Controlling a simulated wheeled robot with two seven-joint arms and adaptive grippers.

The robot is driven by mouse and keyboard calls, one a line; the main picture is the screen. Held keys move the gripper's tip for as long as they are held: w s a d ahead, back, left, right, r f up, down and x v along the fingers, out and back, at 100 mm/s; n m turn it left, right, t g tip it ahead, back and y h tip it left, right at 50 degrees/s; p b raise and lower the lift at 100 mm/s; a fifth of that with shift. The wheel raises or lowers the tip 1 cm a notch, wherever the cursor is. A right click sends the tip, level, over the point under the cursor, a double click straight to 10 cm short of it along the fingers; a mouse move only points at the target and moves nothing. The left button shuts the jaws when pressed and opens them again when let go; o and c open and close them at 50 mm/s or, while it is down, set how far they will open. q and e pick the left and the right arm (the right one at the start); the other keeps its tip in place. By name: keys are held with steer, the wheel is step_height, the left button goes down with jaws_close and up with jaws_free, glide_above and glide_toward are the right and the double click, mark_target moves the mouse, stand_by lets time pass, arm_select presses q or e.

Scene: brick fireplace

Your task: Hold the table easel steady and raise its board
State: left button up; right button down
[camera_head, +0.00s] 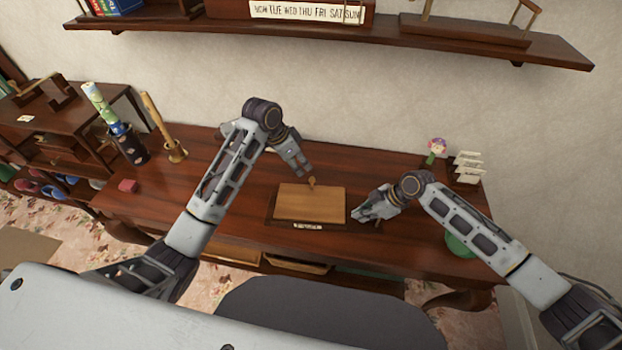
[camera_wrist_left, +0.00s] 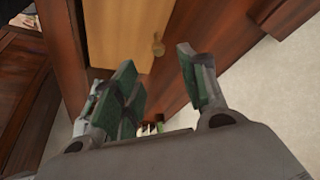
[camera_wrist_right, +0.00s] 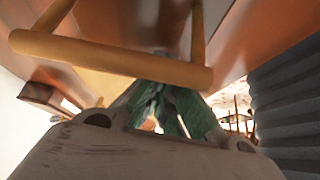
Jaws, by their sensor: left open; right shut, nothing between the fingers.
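The table easel lies on the desk, with its light wooden board (camera_head: 310,203) flat, or nearly so, over a darker base (camera_head: 270,222). A small knob (camera_head: 311,181) stands at the board's far edge; it also shows in the left wrist view (camera_wrist_left: 158,46). My left gripper (camera_head: 304,172) is open at that far edge, and in its wrist view the knob appears between the fingertips (camera_wrist_left: 157,57). My right gripper (camera_head: 359,213) is shut and empty beside the easel's right edge. In the right wrist view, light wooden rods (camera_wrist_right: 110,58) cross in front of its fingers; I cannot tell what they belong to.
A flower figure (camera_head: 436,150), a white rack (camera_head: 467,166) and a green object (camera_head: 458,245) are right. A shelf (camera_head: 400,40) hangs above.

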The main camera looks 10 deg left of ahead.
mark_target(310, 178)
stand_by(0.4)
arm_select(q)
steer(key=shift+x, duration=6)
jaws_close()
